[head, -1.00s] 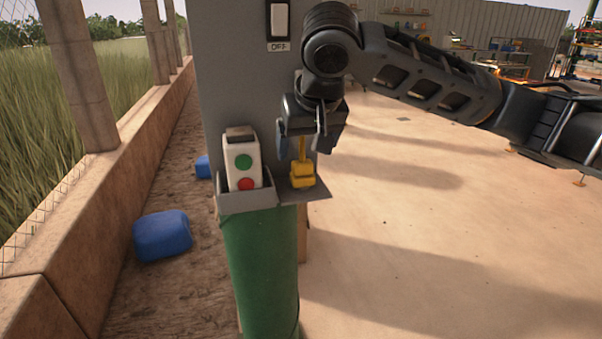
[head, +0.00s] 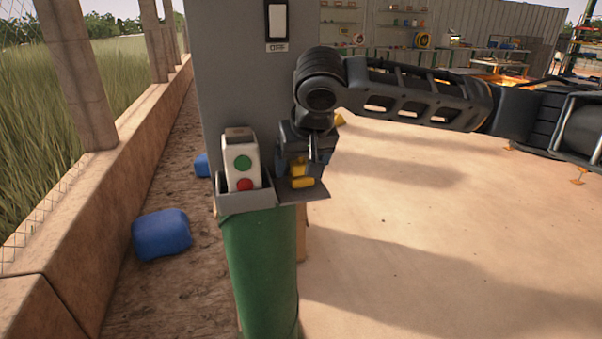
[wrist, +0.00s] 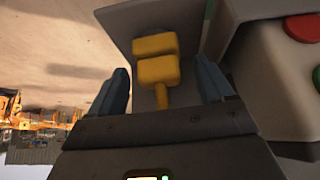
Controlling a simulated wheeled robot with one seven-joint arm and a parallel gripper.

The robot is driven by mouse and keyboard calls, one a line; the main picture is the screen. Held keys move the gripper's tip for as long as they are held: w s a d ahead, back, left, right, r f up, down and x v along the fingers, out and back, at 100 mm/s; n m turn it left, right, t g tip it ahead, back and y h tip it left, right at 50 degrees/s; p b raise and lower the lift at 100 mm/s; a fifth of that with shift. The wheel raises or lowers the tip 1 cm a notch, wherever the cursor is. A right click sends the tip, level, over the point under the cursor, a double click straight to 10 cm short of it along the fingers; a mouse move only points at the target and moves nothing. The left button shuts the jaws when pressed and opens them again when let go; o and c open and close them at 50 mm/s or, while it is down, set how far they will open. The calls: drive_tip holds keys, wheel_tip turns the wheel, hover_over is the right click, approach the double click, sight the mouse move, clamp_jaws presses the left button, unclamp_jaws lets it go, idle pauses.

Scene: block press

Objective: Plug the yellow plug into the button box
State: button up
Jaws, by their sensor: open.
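The yellow plug (head: 301,178) stands on a small grey shelf (head: 318,192). My gripper (head: 305,172) is pointed down over it, with its jaws open. In the wrist view the plug (wrist: 157,70) sits between the two blue-grey fingers of my gripper (wrist: 164,90), with a gap on each side. The button box (head: 242,165) is pale, with a green and a red button, and stands in a grey holder (head: 245,202) just left of the shelf. It also shows at the right of the wrist view (wrist: 265,70). Its socket cannot be made out.
A grey panel (head: 228,80) with a switch (head: 277,20) rises behind the box. A green cylinder (head: 260,265) stands below the holder. Blue canisters (head: 161,234) lie on the ground at left. The floor at right is open.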

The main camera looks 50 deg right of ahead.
drive_tip(key=shift+x, duration=1.05)
drive_tip(key=shift+c, duration=0.4)
drive_tip(key=c, duration=1)
drive_tip(key=shift+r, duration=0.1)
drive_tip(key=shift+r, duration=0.45)
wheel_tip(320, 180, up, 3)
drive_tip(key=shift+f, duration=0.25)
drive_tip(key=s+d+r, duration=0.2)
drive_tip(key=d, duration=0.1)
drive_tip(key=s+d+r+b, duration=0.1)
drive_tip(key=s+d+r, duration=0.1)
drive_tip(key=d+r, duration=0.1)
drive_tip(key=s+d+r, duration=0.2)
drive_tip(key=s+d, duration=0.1)
drive_tip(key=shift+s+d+r+b, duration=0.1)
drive_tip(key=shift+d+r+b, duration=0.05)
drive_tip(key=shift+r+b, duration=0.15)
